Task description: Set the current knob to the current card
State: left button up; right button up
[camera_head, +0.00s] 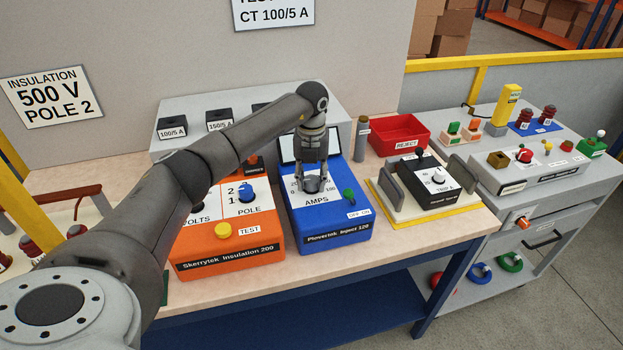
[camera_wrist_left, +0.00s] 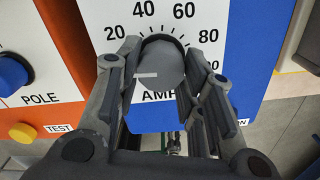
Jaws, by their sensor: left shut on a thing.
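The white scale (camera_wrist_left: 161,14) shows 20, 40, 60 and 80; further numbers are partly hidden by the fingers. The current card (camera_head: 273,13) on the wall reads CT 100/5 A, its top line cut off. My right gripper is not in view.
The orange Skerrytek Insulation 200 box (camera_head: 228,252) stands close on the left. A grey-black tester (camera_head: 432,183) and a red reject bin (camera_head: 401,133) are further right. An insulation card (camera_head: 50,97) reads 500 V, POLE 2.

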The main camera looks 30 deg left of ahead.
pick_arm(q)
jog(key=m+b, duration=0.2)
jog(key=m, duration=0.3)
jog(key=shift+a+m, duration=0.15)
jog(key=shift+m, duration=0.25)
jog(key=m+b, duration=0.1)
jog(key=m, duration=0.2)
jog(key=shift+m+b, duration=0.3)
jog(key=m, duration=0.3)
jog(key=shift+a+m+b, duration=0.1)
jog(key=shift+m+b, duration=0.2)
jog(key=shift+b, duration=0.1)
jog(key=m, duration=0.3)
jog(key=shift+w+m+b, duration=0.1)
jog(key=shift+m+b, duration=0.2)
jog(key=m, duration=0.3)
jog(key=shift+m, duration=0.3)
jog(key=m+b, duration=0.1)
jog(key=m, duration=0.5)
jog(key=shift+w+r+m, duration=0.1)
jog(key=shift+w+m, duration=0.05)
jog(key=shift+m, duration=0.15)
jog(key=o, duration=1)
